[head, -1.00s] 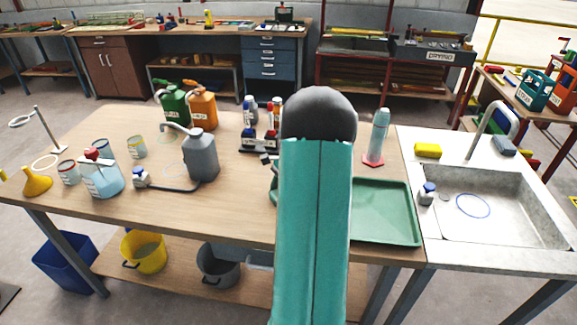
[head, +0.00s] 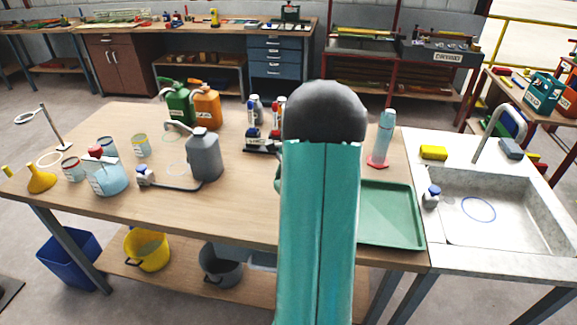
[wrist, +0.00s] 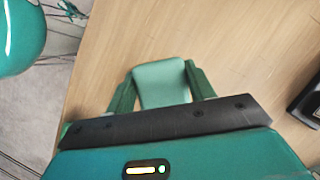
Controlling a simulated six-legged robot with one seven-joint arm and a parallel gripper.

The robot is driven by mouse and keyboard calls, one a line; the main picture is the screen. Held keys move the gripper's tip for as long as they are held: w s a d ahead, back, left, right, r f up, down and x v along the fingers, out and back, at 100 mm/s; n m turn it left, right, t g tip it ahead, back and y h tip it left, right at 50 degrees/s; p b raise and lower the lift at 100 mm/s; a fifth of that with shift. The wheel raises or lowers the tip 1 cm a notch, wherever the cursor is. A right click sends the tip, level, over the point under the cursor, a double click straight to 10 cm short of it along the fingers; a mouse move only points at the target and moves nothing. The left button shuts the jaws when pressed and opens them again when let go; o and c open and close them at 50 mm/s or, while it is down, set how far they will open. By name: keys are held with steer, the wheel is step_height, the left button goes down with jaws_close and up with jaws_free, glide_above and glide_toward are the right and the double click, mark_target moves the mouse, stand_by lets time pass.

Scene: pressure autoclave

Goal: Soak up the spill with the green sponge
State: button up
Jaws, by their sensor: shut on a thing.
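The green sponge (wrist: 160,85) shows in the wrist view between the two fingers of my gripper (wrist: 160,80), which is shut on it. Bare wooden tabletop shows beyond and around the sponge. In the head view my teal arm hides the gripper and sponge.
A green tray (head: 398,236) lies right of my arm, beside the sink (head: 520,232). A teal bottle (head: 383,137) stands behind the tray. A yellow sponge (head: 433,152) is on the sink's edge. Jars and a yellow funnel (head: 41,180) stand at the left.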

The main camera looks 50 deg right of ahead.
steer(key=shift+s+r, duration=0.1)
steer(key=shift+r, duration=1.6)
steer(key=shift+d, duration=0.1)
